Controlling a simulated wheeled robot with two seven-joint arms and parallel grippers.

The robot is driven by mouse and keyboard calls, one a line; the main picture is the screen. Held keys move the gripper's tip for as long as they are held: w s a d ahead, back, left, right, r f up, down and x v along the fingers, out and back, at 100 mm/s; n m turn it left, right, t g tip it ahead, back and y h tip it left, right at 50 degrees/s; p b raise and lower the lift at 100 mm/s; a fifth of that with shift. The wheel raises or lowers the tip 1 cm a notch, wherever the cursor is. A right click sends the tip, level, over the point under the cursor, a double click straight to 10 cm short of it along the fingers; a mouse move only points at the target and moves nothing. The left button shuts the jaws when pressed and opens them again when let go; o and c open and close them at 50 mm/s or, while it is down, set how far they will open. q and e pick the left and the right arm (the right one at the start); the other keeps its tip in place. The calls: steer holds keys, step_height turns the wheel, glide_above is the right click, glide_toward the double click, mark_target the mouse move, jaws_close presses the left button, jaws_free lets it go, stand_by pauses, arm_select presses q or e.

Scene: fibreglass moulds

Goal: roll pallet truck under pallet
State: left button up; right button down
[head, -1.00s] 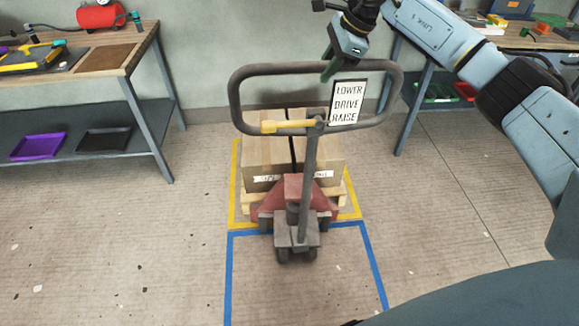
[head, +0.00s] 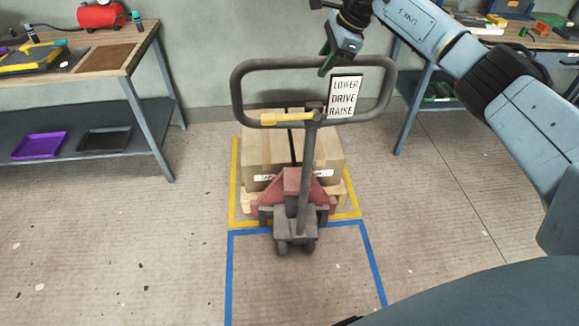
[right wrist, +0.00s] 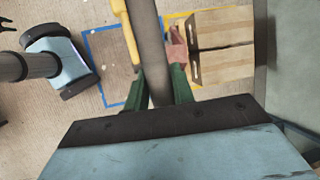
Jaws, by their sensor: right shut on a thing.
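My right gripper (head: 328,66) is at the loop's far bar. In the right wrist view, its green fingers (right wrist: 160,90) are closed around the dark bar. My left gripper is not in view.
Yellow tape (head: 233,186) outlines the floor around the pallet, and blue tape (head: 229,277) outlines a nearer area. A workbench (head: 150,60) stands at left and another (head: 418,80) at right. The wall is close behind the pallet.

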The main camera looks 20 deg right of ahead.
steer(key=shift+s+d+f, duration=0.1)
steer(key=shift+d, duration=0.4)
steer(key=c, duration=1.5)
jaws_free()
steer(key=o, duration=0.4)
steer(key=shift+s+d, duration=0.1)
steer(key=shift+a, duration=0.25)
steer(key=a+p+v, duration=0.2)
steer(key=p+v, duration=0.1)
steer(key=v, duration=0.7)
steer(key=a+r+p+v, duration=0.1)
steer(key=p+v, duration=0.3)
steer(key=v, duration=0.6)
steer(key=shift+s+a+r, duration=0.2)
steer(key=shift+a+r, duration=0.2)
steer(key=shift+r, duration=0.05)
steer(key=shift+a, duration=0.1)
